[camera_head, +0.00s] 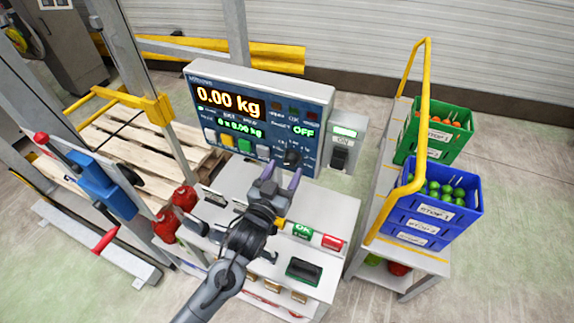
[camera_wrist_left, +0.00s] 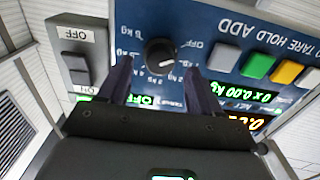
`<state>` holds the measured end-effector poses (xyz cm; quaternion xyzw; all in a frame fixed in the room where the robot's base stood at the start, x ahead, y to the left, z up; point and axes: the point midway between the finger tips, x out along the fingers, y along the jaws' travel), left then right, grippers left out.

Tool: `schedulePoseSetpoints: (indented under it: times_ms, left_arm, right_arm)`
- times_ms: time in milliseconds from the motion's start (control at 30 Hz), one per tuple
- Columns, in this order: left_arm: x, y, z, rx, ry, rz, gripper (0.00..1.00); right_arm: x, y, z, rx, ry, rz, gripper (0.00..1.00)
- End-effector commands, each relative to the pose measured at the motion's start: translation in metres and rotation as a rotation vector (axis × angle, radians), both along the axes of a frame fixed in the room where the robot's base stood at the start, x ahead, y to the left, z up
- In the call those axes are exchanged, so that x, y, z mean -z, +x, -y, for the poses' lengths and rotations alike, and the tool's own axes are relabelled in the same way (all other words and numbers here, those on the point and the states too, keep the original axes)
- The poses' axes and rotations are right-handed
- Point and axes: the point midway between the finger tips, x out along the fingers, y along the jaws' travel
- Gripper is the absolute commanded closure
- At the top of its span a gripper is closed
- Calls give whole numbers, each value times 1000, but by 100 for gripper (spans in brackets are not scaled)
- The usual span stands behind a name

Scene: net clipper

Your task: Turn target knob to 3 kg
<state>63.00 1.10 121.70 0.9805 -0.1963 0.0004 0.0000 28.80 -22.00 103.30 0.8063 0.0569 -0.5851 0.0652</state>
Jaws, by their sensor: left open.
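The blue control panel (camera_head: 225,85) stands upright and carries a round black knob (camera_head: 292,157) at its lower right. In the left wrist view the knob (camera_wrist_left: 160,55) shows upside down, ringed by OFF and kg labels, with a short white mark pointing to the right. I cannot tell which label it matches. My left gripper (camera_head: 281,177) is open, just in front of the knob. In the left wrist view its fingertips (camera_wrist_left: 158,72) lie either side of the knob's near edge, apparently not touching it. The display (camera_head: 229,102) reads 0.00 kg. My right gripper is not in view.
Colored buttons (camera_head: 243,145) sit left of the knob, and a switch box (camera_head: 342,148) marked ON is right of it. A white cabinet (camera_head: 235,180) with OK and red buttons lies below. A yellow-railed stand (camera_head: 400,250) holds green and blue crates (camera_head: 422,212) at right.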

Motion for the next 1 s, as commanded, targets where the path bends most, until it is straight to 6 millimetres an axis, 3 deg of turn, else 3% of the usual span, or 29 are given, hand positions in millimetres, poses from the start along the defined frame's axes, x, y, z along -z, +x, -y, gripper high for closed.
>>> schedulePoseSetpoints:
  times_ms: [200,600,933,1000]
  left_arm:
    - [0,18,8,0,0,0,36]
    - [0,22,9,0,-1,0,37]
    - [0,22,9,0,0,-1,88]
    - [0,22,9,0,0,-1,91]
  right_arm:
    - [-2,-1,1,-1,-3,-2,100]
    - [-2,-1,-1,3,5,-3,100]
    - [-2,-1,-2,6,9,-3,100]
    - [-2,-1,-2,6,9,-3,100]
